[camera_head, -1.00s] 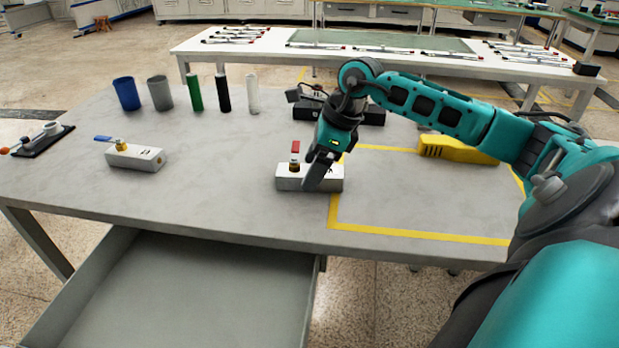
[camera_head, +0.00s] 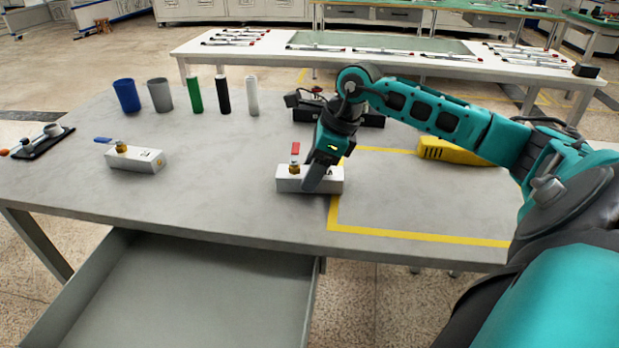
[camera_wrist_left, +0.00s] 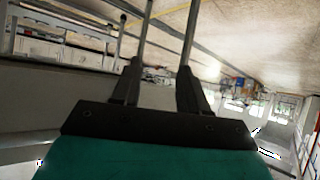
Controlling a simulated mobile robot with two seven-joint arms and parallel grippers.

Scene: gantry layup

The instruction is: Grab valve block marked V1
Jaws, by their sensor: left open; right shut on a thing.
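A white valve block with a red handle and brass fitting (camera_head: 289,184) lies on the grey table, left of the yellow tape outline. My right gripper (camera_head: 314,178) reaches down over its right half and is shut on it. The gripper covers part of the block's lettering, so I cannot read the mark fully. A second white valve block with a blue handle (camera_head: 136,160) lies at the left; its mark is too small to read surely. My left gripper (camera_wrist_left: 170,25) shows in the left wrist view, its fingers apart and empty; it is not in the head view.
Blue (camera_head: 127,95) and grey (camera_head: 160,95) cups and green, black and white cylinders (camera_head: 223,95) stand at the back. A yellow object (camera_head: 452,151) lies at the right. A black device (camera_head: 300,110) is behind my right gripper. An open grey drawer (camera_head: 180,300) juts out below.

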